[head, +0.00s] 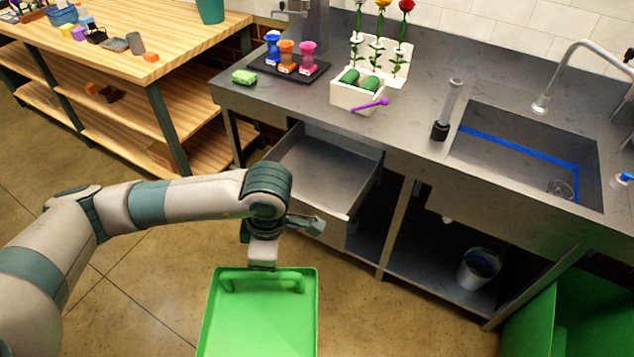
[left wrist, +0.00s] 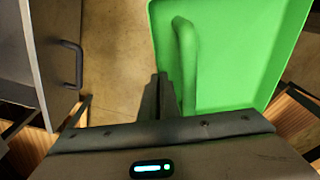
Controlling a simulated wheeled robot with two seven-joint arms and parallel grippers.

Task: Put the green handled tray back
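The green handled tray (head: 260,315) is at the bottom of the head view, cut off by its lower edge. Its handle (head: 262,284) runs along the far end. My left gripper (head: 262,265) points down at the middle of that end, right at the handle. In the left wrist view the dark fingers (left wrist: 160,97) look close together and overlap the tray's edge, just left of the handle (left wrist: 187,60). I cannot tell whether they grip it. What lies beneath the tray is hidden. My right gripper is not in view.
An open, empty grey drawer (head: 325,172) juts from the steel counter (head: 425,130) beyond my left gripper. A bucket (head: 479,268) stands on the lower shelf. A green bin (head: 575,315) is at the lower right. A wooden workbench (head: 185,45) stands at the left.

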